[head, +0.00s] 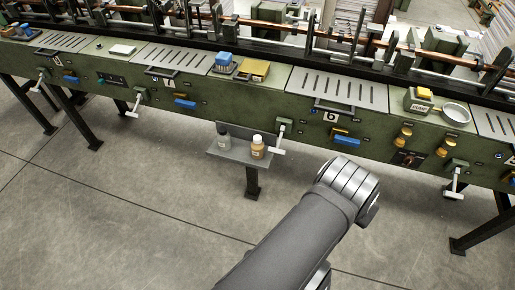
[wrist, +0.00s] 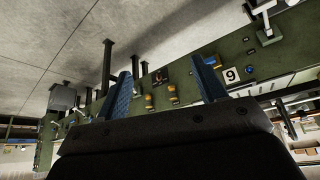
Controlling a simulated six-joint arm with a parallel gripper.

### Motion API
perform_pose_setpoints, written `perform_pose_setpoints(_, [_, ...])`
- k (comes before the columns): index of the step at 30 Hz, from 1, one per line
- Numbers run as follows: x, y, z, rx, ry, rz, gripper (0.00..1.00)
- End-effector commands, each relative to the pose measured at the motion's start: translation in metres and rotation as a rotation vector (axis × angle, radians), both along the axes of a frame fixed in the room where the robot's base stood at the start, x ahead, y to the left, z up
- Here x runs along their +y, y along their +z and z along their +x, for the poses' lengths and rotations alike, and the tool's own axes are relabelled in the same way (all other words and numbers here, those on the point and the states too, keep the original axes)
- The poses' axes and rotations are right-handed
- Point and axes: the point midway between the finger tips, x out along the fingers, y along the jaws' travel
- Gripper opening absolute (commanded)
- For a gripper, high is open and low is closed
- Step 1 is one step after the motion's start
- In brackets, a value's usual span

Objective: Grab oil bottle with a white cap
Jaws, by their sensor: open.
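The oil bottle with a white cap (head: 257,147) is amber and stands upright on a small grey shelf (head: 238,155) on the front of the green machine in the head view. I cannot make out either bottle in the wrist view. In the head view my arm reaches up to the right of the shelf; my gripper cannot be made out there.
The long green machine (head: 260,92) runs across the head view, with slotted plates on top. A lever handle (head: 280,137) sticks out right beside the amber bottle. A black support leg (head: 252,182) stands below the shelf. The concrete floor (head: 110,190) in front is clear.

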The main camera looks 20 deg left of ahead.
Motion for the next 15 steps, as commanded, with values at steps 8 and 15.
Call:
perform_pose_setpoints(8, [-0.019, -0.022, 0.012, 0.147, 0.044, 0.015, 0.64])
perform_pose_setpoints(15, [-0.035, -0.043, 0.035, 0.273, 0.158, 0.029, 0.64])
